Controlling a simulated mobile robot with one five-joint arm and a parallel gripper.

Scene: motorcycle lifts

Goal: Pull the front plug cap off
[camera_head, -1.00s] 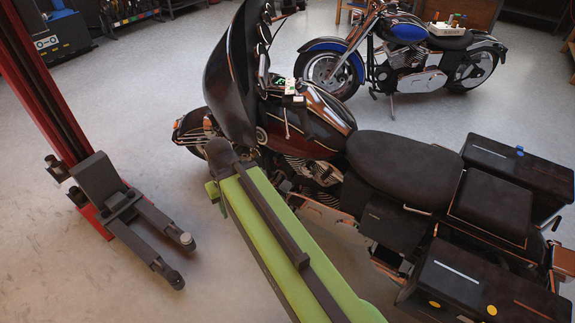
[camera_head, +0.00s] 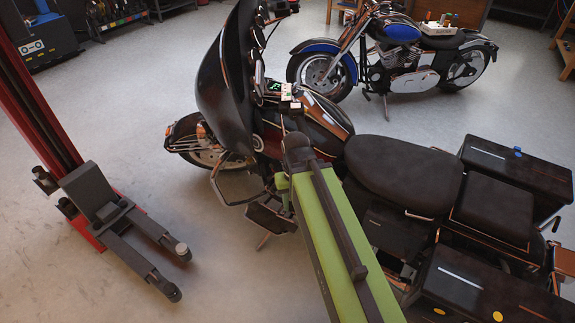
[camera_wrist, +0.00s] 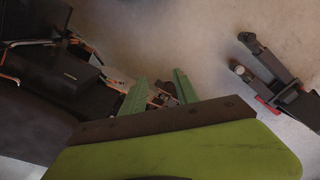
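The dark red and black motorcycle (camera_head: 405,176) fills the middle and right of the head view. My green arm covers much of its engine side there, and I cannot make out the front plug cap in either view. My gripper (camera_wrist: 160,92) shows in the wrist view as two green fingers spread apart, with nothing seen held between them. Part of the motorcycle (camera_wrist: 85,68) lies to the left of and behind the fingers, with small metal parts showing between them.
A red lift column (camera_head: 40,100) with dark forks stands at the left; the forks (camera_wrist: 262,60) show at the right in the wrist view. A blue motorcycle (camera_head: 400,58) stands at the back right. The floor between the lift and the near motorcycle is clear.

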